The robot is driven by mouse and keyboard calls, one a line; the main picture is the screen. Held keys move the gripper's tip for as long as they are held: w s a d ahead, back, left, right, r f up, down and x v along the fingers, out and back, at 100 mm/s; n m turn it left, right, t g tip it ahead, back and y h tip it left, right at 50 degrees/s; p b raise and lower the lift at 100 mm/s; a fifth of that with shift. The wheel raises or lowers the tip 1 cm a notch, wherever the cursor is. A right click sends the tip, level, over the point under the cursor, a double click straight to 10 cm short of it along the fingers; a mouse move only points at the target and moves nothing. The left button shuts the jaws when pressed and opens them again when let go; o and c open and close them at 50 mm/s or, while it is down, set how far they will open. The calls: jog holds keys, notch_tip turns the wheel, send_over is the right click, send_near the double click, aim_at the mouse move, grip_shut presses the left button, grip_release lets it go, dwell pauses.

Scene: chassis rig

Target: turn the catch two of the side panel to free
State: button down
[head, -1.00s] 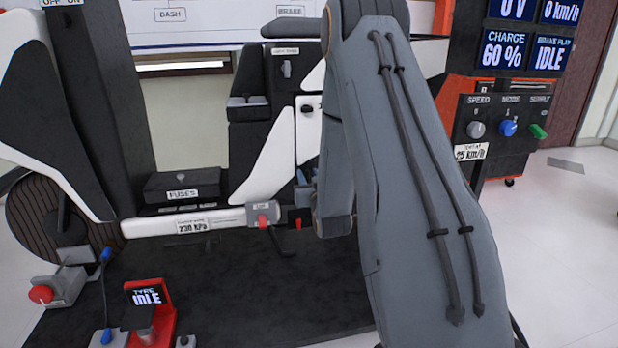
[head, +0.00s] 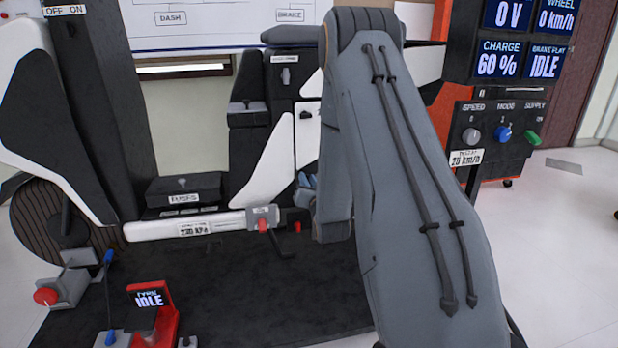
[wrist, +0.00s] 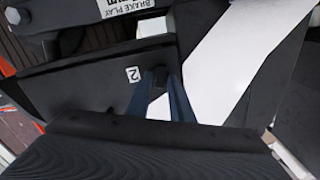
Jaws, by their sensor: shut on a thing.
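In the wrist view, catch two (wrist: 159,82) is a small dark knob on a black surface, beside a white label with the number 2. My gripper (wrist: 164,84) has its two blue fingers on either side of the knob and is shut on it. The fingers hide part of the catch, so I cannot tell how far it is turned. In the head view, my gripper (head: 305,194) shows only partly, left of my forearm. A white panel (head: 308,128) with a small dark knob shows above it. My arm hides the area behind, and catch two is not visible there.
A white sill bar (head: 160,229) with a red-tipped fitting (head: 262,223) lies left of my gripper. A black fuse box (head: 183,188) sits behind it. A control post with knobs (head: 500,135) stands at the right. The floor at far right is mostly clear.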

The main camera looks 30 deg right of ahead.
jog(key=m+p, duration=0.2)
jog(key=m, duration=0.1)
jog(key=shift+s+d+m, duration=0.1)
jog(key=shift+d+m, duration=0.05)
jog(key=shift+m, duration=0.15)
jog(key=m+p, duration=0.1)
jog(key=m, duration=0.2)
jog(key=m+p, duration=0.2)
jog(key=m, duration=0.1)
jog(key=m+p, duration=0.2)
jog(key=m, duration=0.2)
jog(key=shift+d+f, duration=0.15)
jog(key=shift+f, duration=0.2)
jog(key=shift+m, duration=0.3)
jog(key=c, duration=1.8)
grip_release()
jog(key=p+v, duration=0.2)
jog(key=v, duration=0.6)
